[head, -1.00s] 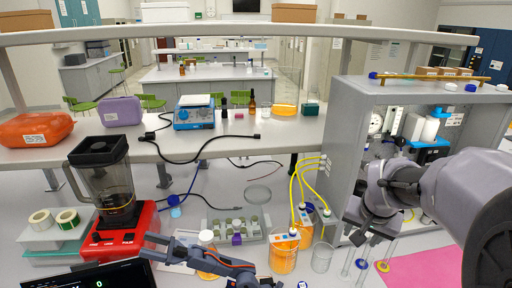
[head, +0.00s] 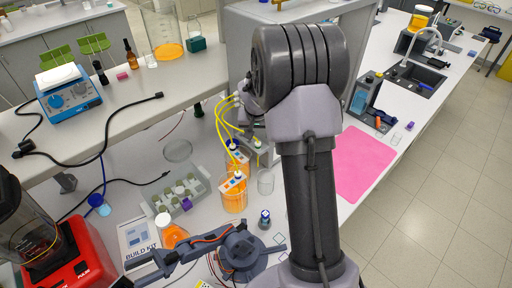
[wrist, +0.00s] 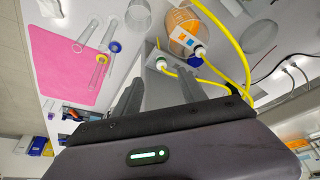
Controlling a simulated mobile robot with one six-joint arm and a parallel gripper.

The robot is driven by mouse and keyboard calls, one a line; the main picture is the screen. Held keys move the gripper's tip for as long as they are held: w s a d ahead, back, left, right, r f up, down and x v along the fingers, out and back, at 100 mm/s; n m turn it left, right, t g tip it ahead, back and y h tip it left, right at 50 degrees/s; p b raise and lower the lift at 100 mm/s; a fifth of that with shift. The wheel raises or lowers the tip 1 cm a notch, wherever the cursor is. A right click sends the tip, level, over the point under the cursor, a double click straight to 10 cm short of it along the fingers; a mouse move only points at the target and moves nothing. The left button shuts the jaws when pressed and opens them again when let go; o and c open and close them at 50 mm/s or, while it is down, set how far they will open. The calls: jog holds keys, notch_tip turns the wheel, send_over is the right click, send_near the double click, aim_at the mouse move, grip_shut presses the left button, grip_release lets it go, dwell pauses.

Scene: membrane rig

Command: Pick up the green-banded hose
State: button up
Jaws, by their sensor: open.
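Several yellow hoses (head: 222,125) curve from the grey cabinet to orange-filled beakers and a small grey block. The hose with a greenish end (head: 258,147) is at the grey block, right of the beakers; its band is small in the head view. In the head view my arm hides most of the gripper.
An orange-filled beaker (head: 234,198) and an empty beaker (head: 265,182) stand close to the hose ends. A vial rack (head: 176,198) is to the left. A pink mat (head: 362,162) lies right of my arm. The grey cabinet (head: 238,45) stands behind.

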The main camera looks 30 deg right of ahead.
aim_at(258, 144)
jog(key=x, duration=0.4)
jog(key=p+x, duration=0.1)
jog(key=x, duration=0.4)
jog(key=w+x, duration=0.1)
jog(key=x, duration=0.3)
jog(key=shift+d, duration=0.35)
jog(key=shift+s+a+r, duration=0.1)
jog(key=shift+a+r, duration=0.05)
jog(key=shift+r, duration=0.05)
jog(key=shift+c, duration=0.9)
grip_shut()
